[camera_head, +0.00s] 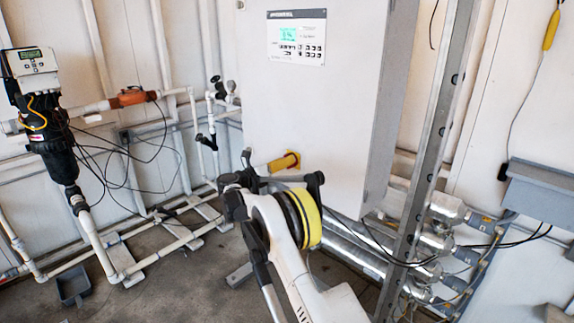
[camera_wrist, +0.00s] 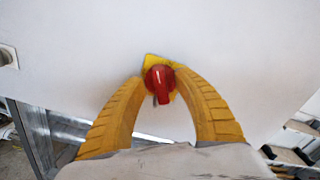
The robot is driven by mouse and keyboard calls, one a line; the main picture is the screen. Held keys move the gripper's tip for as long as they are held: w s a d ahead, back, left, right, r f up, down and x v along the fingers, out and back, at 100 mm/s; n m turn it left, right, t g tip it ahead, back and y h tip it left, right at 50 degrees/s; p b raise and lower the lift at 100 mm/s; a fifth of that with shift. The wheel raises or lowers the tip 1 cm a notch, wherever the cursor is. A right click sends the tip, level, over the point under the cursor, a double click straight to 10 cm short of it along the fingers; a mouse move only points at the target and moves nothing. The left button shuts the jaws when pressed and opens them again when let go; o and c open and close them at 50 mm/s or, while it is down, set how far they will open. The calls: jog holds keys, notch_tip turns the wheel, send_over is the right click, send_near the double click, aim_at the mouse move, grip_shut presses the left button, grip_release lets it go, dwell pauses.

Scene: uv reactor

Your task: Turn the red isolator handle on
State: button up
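The red isolator handle (camera_wrist: 161,82) is on a yellow backing plate (camera_wrist: 153,60) on the white cabinet face, near the middle of the wrist view. Its grip points down, tilted slightly right. My gripper (camera_wrist: 160,76) has two yellow ribbed fingers spread apart, one tip on each side of the handle. I cannot tell whether the tips touch it or how deep they reach around it. In the head view, a yellow finger of my gripper (camera_head: 275,165) shows at the cabinet's lower front, and the handle is mostly hidden there.
The white cabinet (camera_head: 300,105) has a display panel (camera_head: 297,38) above. Pipes and a dark pump unit (camera_head: 55,140) stand left. A metal upright (camera_head: 432,150) and silver pipes (camera_head: 345,250) are at right. Open floor shows at lower left.

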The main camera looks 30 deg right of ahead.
jog(key=shift+w+d, duration=0.2)
jog(key=shift+d, duration=0.35)
grip_shut()
jog(key=shift+s+r+m+p, duration=0.15)
jog(key=shift+m+p, duration=0.25)
jog(key=shift+m, duration=2.4)
